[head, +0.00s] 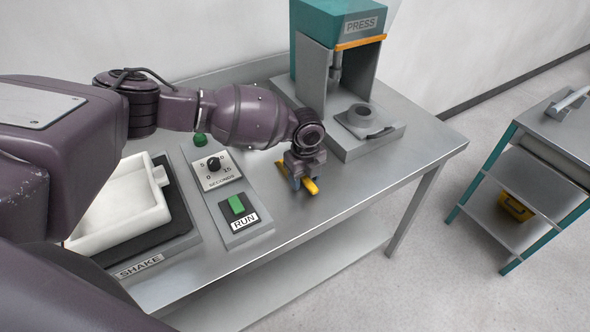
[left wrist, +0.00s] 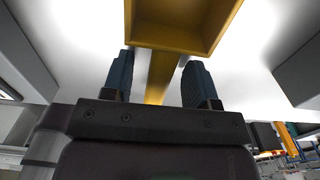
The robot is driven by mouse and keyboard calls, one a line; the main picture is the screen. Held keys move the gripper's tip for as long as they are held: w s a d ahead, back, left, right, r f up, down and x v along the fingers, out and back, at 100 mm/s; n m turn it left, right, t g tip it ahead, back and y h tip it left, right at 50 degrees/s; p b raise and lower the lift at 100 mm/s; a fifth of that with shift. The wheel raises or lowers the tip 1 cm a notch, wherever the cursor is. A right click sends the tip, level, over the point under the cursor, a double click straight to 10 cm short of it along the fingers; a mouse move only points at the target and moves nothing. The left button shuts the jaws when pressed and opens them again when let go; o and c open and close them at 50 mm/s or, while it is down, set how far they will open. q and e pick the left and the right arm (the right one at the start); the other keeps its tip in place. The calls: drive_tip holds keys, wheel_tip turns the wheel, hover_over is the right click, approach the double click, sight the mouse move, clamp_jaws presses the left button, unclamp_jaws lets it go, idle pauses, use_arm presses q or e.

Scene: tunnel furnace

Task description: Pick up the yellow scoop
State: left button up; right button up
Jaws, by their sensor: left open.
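The yellow scoop (head: 312,187) lies on the metal table, to the right of the RUN button box and in front of the press. My left gripper (head: 300,180) is directly over it and hides its middle. In the left wrist view the scoop's square, hollow bowl (left wrist: 183,22) is at the top, and its handle (left wrist: 160,75) runs down between the two dark fingers. My left gripper (left wrist: 153,82) is open, with a finger on each side of the handle and gaps visible. My right gripper is not in view.
The press (head: 340,20) stands behind the gripper. The SECONDS dial box (head: 212,183) and RUN box (head: 238,222) are to the left. A white tray (head: 100,232) sits on the SHAKE unit. A cart (head: 560,135) stands at right with a yellow object (head: 515,207) below.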

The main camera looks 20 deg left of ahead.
use_arm(q)
clamp_jaws()
